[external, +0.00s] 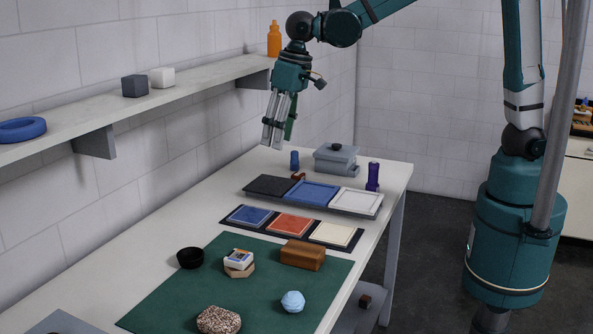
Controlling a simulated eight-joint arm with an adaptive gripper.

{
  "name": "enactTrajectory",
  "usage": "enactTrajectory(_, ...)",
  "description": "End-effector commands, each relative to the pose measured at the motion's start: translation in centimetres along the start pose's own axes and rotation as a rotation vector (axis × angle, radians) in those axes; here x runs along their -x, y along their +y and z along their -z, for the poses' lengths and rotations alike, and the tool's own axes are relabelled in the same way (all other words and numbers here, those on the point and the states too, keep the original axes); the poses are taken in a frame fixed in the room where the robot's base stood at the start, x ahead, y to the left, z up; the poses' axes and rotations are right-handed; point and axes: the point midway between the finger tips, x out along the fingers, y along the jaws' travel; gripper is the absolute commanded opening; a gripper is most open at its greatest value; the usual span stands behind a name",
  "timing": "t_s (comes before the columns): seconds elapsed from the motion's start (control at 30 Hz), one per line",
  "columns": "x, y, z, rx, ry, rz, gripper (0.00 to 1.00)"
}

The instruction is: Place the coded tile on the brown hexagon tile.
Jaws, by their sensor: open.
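The small coded tile (239,258), pale with dark and blue marks and a bit of orange at its edge, sits on top of the brown hexagon tile (240,272) on the green mat. The hexagon tile is light brown and partly covered by it. The marks are too small to read, and I cannot tell how well the two are centred. My gripper (275,137) is open and empty, pointing down high above the back of the table, well apart from both tiles.
A black bowl (190,258), a brown block (302,255), a speckled stone (218,320) and a pale blue faceted ball (293,301) surround the tiles. Behind lie trays with coloured squares (290,223), purple pieces (373,176) and a grey lidded box (336,158). A wall shelf (190,90) runs along the left.

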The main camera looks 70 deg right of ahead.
Motion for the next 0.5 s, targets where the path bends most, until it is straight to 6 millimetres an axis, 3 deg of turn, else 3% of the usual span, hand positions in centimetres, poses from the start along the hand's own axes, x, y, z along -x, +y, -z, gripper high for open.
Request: enactTrajectory(0.5,6.3,9.9,-4.3,0.001,0.109,0.014,0.51)
